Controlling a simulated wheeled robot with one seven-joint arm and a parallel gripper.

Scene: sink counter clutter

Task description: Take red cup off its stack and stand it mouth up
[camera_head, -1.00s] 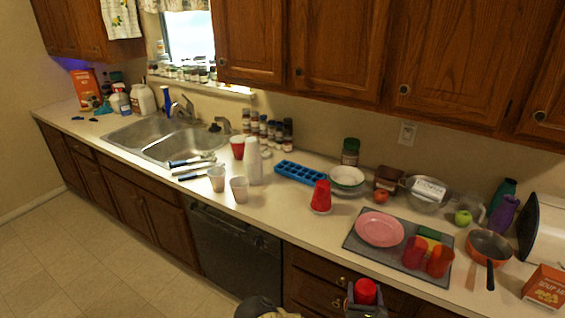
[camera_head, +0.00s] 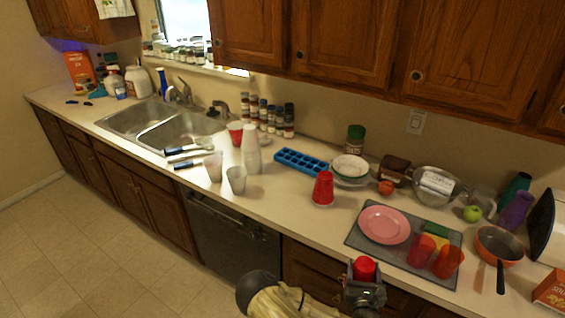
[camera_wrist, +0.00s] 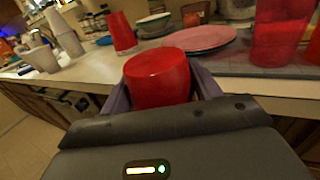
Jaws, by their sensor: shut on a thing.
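My gripper (camera_head: 365,277) is shut on a red cup (camera_head: 364,268), held in the air in front of the counter's front edge. In the wrist view the held red cup (camera_wrist: 158,76) sits between the two fingers. A flat red end faces up, so the cup looks mouth down; its lower part is hidden by my gripper. Another red cup or stack of red cups (camera_head: 323,188) stands mouth down on the counter, apart from my gripper; it also shows in the wrist view (camera_wrist: 122,32). I cannot tell how many cups it holds.
A grey mat (camera_head: 365,243) holds a pink plate (camera_head: 384,225) and two orange-red tumblers (camera_head: 448,262). White cups (camera_head: 251,150), a blue ice tray (camera_head: 301,161) and a third red cup (camera_head: 235,133) stand left. Bare counter (camera_head: 285,205) lies left of the standing red cup.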

